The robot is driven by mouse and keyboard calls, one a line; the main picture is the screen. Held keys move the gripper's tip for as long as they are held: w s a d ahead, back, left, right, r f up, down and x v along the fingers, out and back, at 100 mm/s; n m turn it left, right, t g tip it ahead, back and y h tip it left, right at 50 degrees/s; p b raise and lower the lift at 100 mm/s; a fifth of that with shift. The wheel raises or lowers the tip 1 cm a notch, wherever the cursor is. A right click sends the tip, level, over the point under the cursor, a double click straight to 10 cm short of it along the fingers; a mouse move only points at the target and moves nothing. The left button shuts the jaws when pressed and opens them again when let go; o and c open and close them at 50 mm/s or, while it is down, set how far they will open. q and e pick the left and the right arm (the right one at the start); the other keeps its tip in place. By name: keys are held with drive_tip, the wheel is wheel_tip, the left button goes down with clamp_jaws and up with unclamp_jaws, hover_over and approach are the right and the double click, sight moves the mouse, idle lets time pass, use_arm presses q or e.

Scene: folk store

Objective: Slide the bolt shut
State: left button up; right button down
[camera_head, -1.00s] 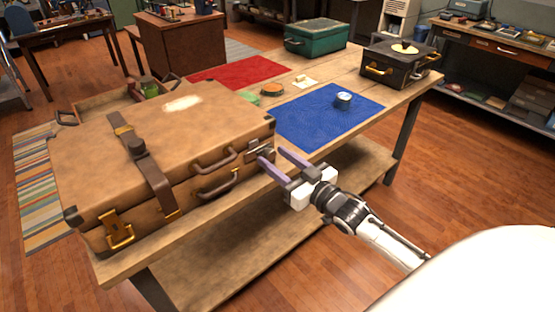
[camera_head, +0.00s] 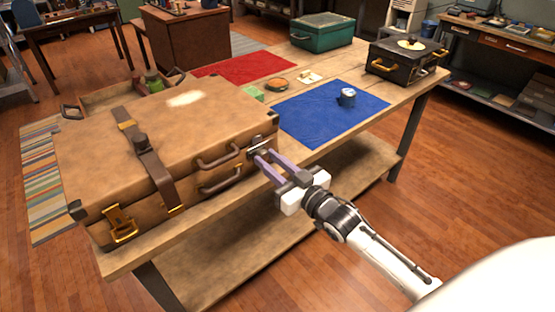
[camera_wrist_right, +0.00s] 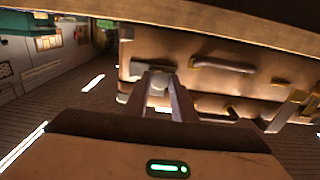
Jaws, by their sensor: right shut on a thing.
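A large tan suitcase (camera_head: 95,140) lies closed on the wooden table (camera_head: 345,155), and it also fills the upper part of the right wrist view (camera_wrist_right: 185,45). A small metal bolt (camera_head: 257,147) sits on its front face near the right corner. My right gripper (camera_head: 267,156) has its purple fingers at the bolt, closed around its small knob. In the right wrist view the fingers (camera_wrist_right: 160,86) reach the suitcase face and partly hide the grey bolt piece between them. The bolt's exact slide position cannot be told. My left gripper is not in view.
Two brown handles (camera_head: 218,160) and a brass latch (camera_head: 120,222) are on the suitcase front, left of the bolt. A blue mat (camera_head: 310,118) with a small can (camera_head: 347,97) lies behind the gripper. A black box (camera_head: 400,62) stands at the table's far right end.

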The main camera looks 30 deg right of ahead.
drive_tip(key=c, duration=1.5)
unclamp_jaws()
drive_tip(key=shift+a, duration=0.3)
drive_tip(key=shift+o, duration=0.2)
drive_tip(key=shift+s+d, duration=0.1)
drive_tip(key=s+d, duration=0.1)
drive_tip(key=s, duration=0.9)
drive_tip(key=shift+d, duration=0.3)
drive_tip(key=s+a+f+g, duration=0.4)
drive_tip(key=s+a+f, duration=0.2)
drive_tip(key=s+f, duration=0.3)
drive_tip(key=s+a+f+g, duration=0.5)
drive_tip(key=s+f, duration=0.4)
drive_tip(key=f, duration=0.5)
drive_tip(key=shift+s+a+f, duration=0.25)
drive_tip(key=shift+a+f, duration=0.1)
drive_tip(key=shift+a, duration=0.35)
